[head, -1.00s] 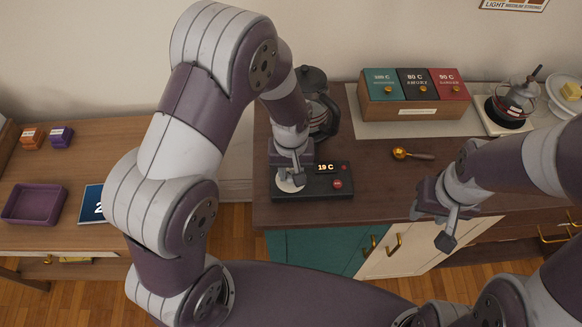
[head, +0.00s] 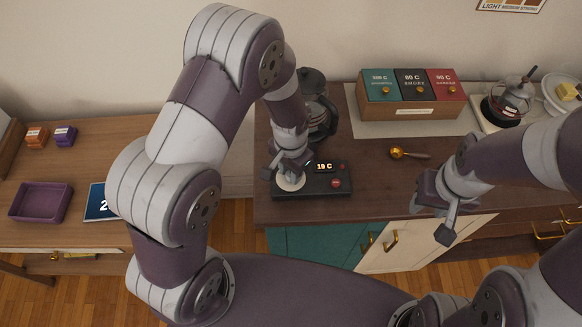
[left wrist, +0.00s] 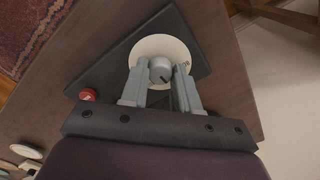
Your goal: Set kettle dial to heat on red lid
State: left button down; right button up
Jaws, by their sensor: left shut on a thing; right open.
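The kettle control base (head: 313,192) is a black box on the counter with a display reading 19 C and a red button (head: 336,183). Its dial is a grey knob on a cream disc (head: 290,183). In the left wrist view the knob (left wrist: 161,70) sits between my left fingers, with a dark mark on its face. My left gripper (head: 288,172) is shut on the knob. The red lid (head: 447,83) is the rightmost of three lids on a wooden box and reads 90 C. My right gripper (head: 443,215) is open and empty above the counter's front edge.
A dark kettle (head: 317,110) stands behind the base. Teal (head: 379,83) and black (head: 412,83) lids share the wooden box (head: 415,107). A gold scoop (head: 398,153) lies on the counter. A glass pot (head: 507,103) stands at right. A purple tray (head: 40,202) is on the left table.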

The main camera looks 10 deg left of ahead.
pick_arm(q)
jog(key=shift+m, duration=0.3)
jog(key=c, duration=0.8)
grip_release()
notch_tip(320, 180, up, 13)
jog(key=shift+f+b, duration=0.1)
jog(key=shift+b, duration=0.3)
